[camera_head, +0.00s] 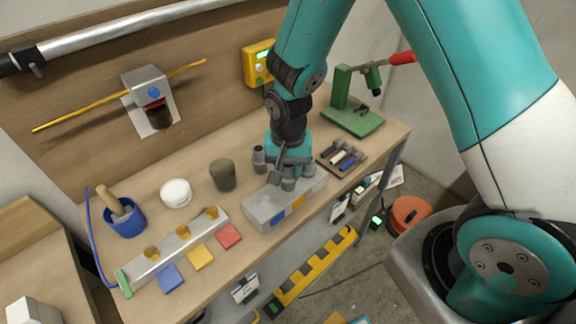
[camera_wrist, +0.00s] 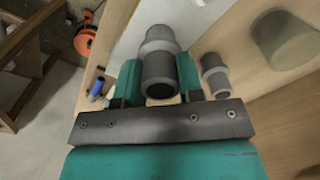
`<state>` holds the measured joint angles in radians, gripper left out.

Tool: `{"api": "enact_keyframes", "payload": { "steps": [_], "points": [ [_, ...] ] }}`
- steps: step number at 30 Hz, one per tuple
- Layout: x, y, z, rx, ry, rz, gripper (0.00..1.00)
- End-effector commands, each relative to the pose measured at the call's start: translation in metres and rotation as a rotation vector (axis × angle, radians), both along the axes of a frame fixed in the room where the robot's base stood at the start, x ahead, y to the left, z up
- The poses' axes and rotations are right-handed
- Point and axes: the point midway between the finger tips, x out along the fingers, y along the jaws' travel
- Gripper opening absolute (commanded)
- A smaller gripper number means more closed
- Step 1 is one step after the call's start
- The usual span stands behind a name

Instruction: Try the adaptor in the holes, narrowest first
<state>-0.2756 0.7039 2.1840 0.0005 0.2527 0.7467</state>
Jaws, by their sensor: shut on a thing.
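My gripper (camera_head: 289,170) is over the back edge of a grey tray (camera_head: 262,217) on the bench. In the wrist view, my gripper (camera_wrist: 159,78) has its teal fingers on either side of a grey stepped adaptor (camera_wrist: 160,62), shut on it. A second grey stepped piece (camera_wrist: 214,74) stands apart beside it; it also shows in the head view (camera_head: 258,159). A pale bar (camera_head: 168,259) with three brass-coloured holes lies at the front left of the bench, apart from my gripper. Which hole is narrowest is hard to tell.
Blue (camera_head: 171,278), yellow (camera_head: 200,257) and red (camera_head: 229,236) squares lie before the bar. A green press (camera_head: 352,117) is at right.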

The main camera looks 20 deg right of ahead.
Motion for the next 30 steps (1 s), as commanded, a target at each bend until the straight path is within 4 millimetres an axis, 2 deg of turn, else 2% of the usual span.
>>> {"api": "enact_keyframes", "payload": {
  "steps": [29,30],
  "points": [
    [0.000,0.000,-0.026,0.000,0.001,0.000,0.12],
    [0.000,0.000,-0.026,0.000,0.000,0.000,0.37]
  ]
}}
